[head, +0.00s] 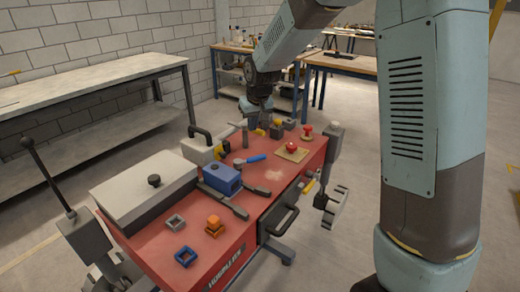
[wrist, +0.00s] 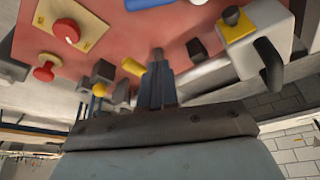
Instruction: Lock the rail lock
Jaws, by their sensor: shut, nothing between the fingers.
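My gripper (wrist: 157,58) is shut and empty, with its fingers pointing at the red bench top; it also shows in the head view (head: 262,122) at the bench's far end. I cannot tell for certain which part is the rail lock. A yellow handle-like piece (wrist: 133,70) lies just left of my fingertips in the wrist view. Grey blocks (wrist: 103,73) stand farther left, one near a yellow knob (wrist: 98,90). A white housing (wrist: 240,50) with a yellow plate, dark knob and black handle (wrist: 269,65) stands right of my fingers. Contact with any of these is not clear.
A long table (head: 88,86) stands at left.

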